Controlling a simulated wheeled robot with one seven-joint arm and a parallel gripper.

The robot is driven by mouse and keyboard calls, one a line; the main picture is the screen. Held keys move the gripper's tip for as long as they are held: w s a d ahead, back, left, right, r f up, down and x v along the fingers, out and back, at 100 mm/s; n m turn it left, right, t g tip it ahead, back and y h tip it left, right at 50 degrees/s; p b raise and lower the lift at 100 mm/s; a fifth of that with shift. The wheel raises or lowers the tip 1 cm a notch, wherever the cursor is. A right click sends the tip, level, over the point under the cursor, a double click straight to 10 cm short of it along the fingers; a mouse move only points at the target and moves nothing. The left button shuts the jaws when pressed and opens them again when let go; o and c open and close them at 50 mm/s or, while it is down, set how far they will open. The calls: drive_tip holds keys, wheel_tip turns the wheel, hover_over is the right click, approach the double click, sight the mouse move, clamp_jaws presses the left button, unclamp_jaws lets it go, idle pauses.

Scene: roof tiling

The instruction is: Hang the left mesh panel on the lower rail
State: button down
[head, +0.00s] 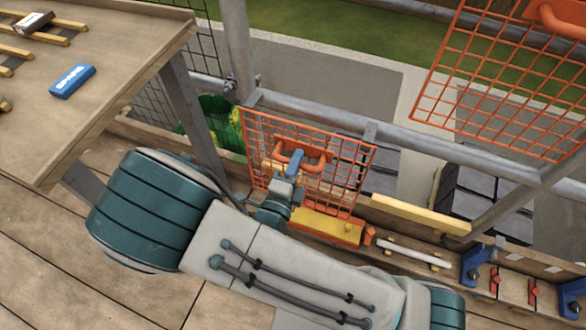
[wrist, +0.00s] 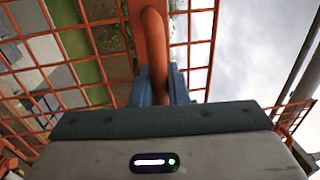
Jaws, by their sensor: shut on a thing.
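The left mesh panel (head: 339,172) is an orange wire grid, roughly upright in the middle of the head view. My gripper (head: 293,162) is shut on its orange handle (head: 318,156). In the wrist view, the blue fingers of my gripper (wrist: 160,90) close around the handle (wrist: 152,45), with the grid (wrist: 196,48) behind it. The lower rail (head: 412,143) is a grey tube running from the post down to the right. The panel's top edge shows just below and in front of it; I cannot tell whether it is hooked on or touching.
Another orange mesh panel (head: 500,88) is at the upper right. A grey post (head: 236,50) stands left of the held panel. A wooden table (head: 118,62) with a blue box (head: 72,81) is at the upper left.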

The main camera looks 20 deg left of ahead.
sight(304, 148)
drive_tip(key=shift+w+d+b, duration=0.15)
drive_tip(key=shift+w+b, duration=0.6)
drive_tip(key=shift+w, duration=1.2)
drive_tip(key=shift+w+d+b, duration=0.15)
drive_tip(key=shift+w+b, duration=0.55)
drive_tip(key=shift+w, duration=1.2)
drive_tip(key=shift+w+f, duration=0.1)
drive_tip(key=shift+f, duration=0.1)
drive_tip(key=shift+f+b, duration=0.5)
drive_tip(key=shift+f, duration=1.3)
